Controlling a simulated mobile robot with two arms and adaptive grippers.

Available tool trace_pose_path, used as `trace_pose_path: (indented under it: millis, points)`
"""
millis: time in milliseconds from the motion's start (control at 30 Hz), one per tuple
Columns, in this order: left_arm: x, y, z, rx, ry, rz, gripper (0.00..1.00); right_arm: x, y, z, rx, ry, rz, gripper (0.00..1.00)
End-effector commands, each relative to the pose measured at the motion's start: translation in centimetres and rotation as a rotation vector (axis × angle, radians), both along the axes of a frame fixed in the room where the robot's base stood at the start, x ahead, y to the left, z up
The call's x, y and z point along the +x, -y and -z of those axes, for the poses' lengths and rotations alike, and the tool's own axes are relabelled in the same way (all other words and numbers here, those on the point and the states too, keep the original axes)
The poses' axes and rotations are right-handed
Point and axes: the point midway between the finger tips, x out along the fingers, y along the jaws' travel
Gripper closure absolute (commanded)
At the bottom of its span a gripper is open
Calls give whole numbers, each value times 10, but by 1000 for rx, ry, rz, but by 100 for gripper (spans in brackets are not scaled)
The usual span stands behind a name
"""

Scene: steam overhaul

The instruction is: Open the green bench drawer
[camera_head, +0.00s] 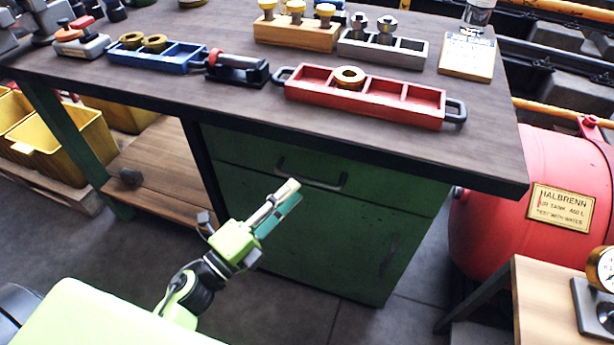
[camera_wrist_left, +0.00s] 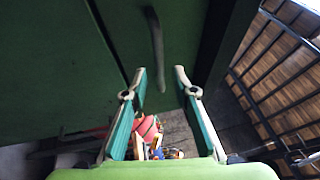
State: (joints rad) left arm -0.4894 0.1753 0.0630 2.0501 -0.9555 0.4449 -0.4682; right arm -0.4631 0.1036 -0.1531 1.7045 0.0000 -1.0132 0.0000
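The green bench drawer (camera_head: 390,190) sits under the bench top in the head view, its front looking flush with the green cabinet. Its dark bar handle (camera_head: 335,184) runs across the front. In the left wrist view, the handle (camera_wrist_left: 157,45) is a curved bar ahead of the fingers, with its lower end reaching between them. My left gripper (camera_head: 290,190) is in front of the drawer, its fingertips overlapping the handle's left part in the head view. In the left wrist view, the left gripper (camera_wrist_left: 160,75) is open and empty. Contact with the handle cannot be told. My right gripper is not in view.
The dark bench top (camera_head: 330,128) carries a red tray (camera_head: 415,110), a blue tray (camera_head: 180,60) and other parts. The cabinet door (camera_head: 300,240) is below the drawer. A red tank (camera_head: 530,180) and a wooden stand (camera_head: 545,300) are at right. Floor in front is clear.

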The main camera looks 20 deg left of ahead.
Motion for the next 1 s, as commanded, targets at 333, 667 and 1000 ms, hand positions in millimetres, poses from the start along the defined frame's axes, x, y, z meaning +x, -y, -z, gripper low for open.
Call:
trace_pose_path:
  millis: [333, 667, 1000]
  points:
    - [45, 21, -9, 0, 0, 0, 74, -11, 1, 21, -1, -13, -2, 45]
    - [51, 23, -9, 0, -2, -1, 74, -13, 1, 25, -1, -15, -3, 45]
    - [51, 23, -9, -2, -2, -1, 100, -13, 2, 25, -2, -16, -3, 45]
